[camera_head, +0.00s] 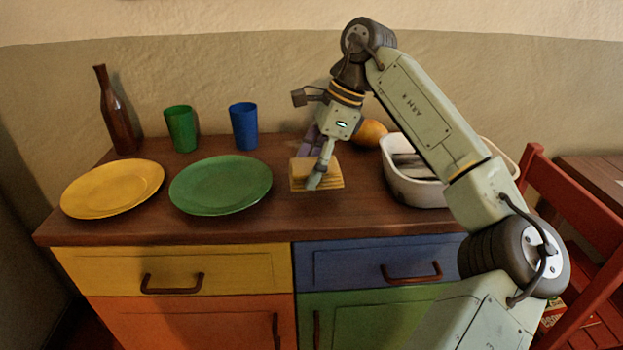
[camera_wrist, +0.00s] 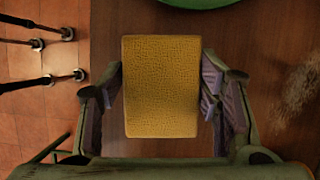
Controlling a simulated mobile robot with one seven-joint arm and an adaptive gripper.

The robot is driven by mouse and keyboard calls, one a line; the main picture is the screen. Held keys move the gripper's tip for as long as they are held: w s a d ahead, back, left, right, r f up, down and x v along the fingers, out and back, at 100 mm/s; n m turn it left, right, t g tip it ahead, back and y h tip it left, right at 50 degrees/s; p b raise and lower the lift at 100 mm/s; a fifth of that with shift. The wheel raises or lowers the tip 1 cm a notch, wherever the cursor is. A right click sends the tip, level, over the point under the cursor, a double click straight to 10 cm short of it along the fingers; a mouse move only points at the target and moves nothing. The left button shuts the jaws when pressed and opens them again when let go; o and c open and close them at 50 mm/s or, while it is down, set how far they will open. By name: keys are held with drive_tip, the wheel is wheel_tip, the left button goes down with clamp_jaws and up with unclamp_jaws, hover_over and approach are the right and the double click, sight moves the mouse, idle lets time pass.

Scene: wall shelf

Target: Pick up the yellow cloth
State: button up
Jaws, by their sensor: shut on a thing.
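The yellow cloth (camera_head: 303,175) is a folded, flat rectangular block on the wooden cabinet top, right of the green plate. In the wrist view the yellow cloth (camera_wrist: 160,86) sits between my two fingers, its woven top face toward the camera. My gripper (camera_head: 316,182) points down at the cloth, with a finger in front of it. In the wrist view my gripper (camera_wrist: 161,90) has a finger against the left and right edges of the cloth. I cannot tell whether the cloth is lifted off the surface.
A green plate (camera_head: 220,184) and a yellow plate (camera_head: 113,188) lie to the left. Behind stand a brown bottle (camera_head: 117,115), a green cup (camera_head: 181,129) and a blue cup (camera_head: 244,127). An orange fruit (camera_head: 372,133) and a white tub (camera_head: 414,191) are to the right.

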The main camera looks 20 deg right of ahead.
drive_tip(key=s+a+r+b, duration=0.1)
drive_tip(key=s+b, duration=0.2)
drive_tip(key=s, duration=1.2)
drive_tip(key=shift+s+a, duration=0.25)
drive_tip(key=shift+s, duration=0.05)
drive_tip(key=o, duration=0.4)
drive_tip(key=c, duration=0.4)
